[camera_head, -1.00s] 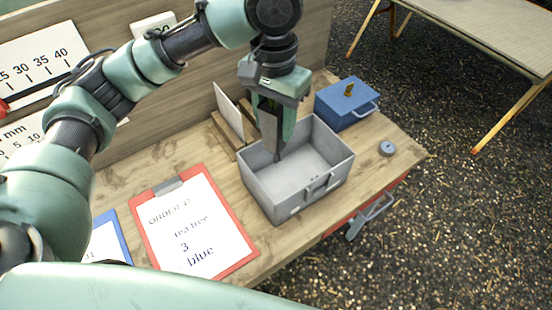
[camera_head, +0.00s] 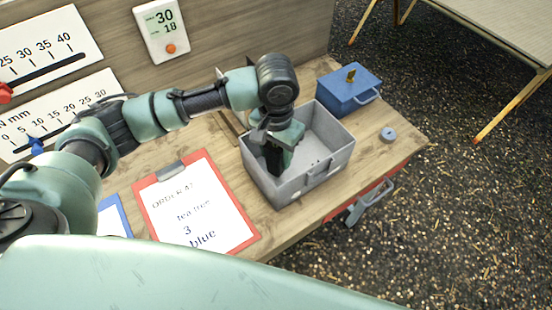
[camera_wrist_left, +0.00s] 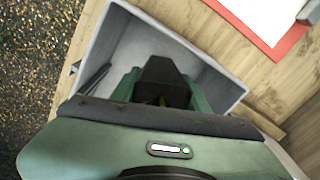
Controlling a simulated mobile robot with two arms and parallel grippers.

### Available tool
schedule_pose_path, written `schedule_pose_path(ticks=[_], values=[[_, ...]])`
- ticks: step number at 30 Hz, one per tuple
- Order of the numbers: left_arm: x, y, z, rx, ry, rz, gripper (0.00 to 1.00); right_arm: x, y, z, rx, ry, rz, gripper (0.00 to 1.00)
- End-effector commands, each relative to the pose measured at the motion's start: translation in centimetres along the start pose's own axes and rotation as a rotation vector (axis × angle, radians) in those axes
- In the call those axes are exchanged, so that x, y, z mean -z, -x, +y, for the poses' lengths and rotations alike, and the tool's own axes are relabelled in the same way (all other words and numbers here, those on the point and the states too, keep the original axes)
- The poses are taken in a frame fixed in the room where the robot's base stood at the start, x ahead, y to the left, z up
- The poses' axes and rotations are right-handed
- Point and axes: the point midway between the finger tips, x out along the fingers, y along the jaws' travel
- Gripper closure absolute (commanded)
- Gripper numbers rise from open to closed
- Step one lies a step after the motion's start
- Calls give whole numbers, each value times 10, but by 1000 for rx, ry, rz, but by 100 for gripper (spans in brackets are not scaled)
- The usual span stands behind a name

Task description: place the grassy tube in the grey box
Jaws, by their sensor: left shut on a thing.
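The grey box (camera_head: 325,177) stands open on the wooden bench; its inside also shows in the left wrist view (camera_wrist_left: 115,45). My left gripper (camera_head: 275,165) points down into the left part of the box, with its fingertips below the rim. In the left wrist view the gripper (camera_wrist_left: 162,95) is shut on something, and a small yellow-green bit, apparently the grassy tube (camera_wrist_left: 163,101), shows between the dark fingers. Most of the tube is hidden by the gripper. I cannot tell whether it touches the box floor. My right gripper is not in view.
A blue lidded box (camera_head: 347,92) stands behind the grey box. A small round grey-blue piece (camera_head: 388,134) lies to its right. A red clipboard (camera_head: 250,240) with an order sheet lies to the left. Scale boards and a display (camera_head: 161,30) hang on the back panel.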

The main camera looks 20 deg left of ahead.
Motion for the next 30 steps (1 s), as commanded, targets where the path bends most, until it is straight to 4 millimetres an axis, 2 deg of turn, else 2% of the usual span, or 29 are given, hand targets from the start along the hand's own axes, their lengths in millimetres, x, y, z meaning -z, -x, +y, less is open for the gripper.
schedule_pose_path(ticks=[3,6,17,18,20,21,30], values=[[-1,-19,0,0,1,-5,100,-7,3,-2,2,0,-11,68],[-1,-29,0,0,1,-3,100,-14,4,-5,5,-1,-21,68],[-1,-33,0,0,0,-2,100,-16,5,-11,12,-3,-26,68],[-1,-34,0,0,0,-2,53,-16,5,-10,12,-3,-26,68],[-1,-34,0,0,0,-2,36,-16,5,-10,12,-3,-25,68],[-1,-34,0,0,0,-2,34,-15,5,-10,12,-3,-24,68],[0,-33,0,0,0,-1,34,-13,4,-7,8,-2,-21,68]])
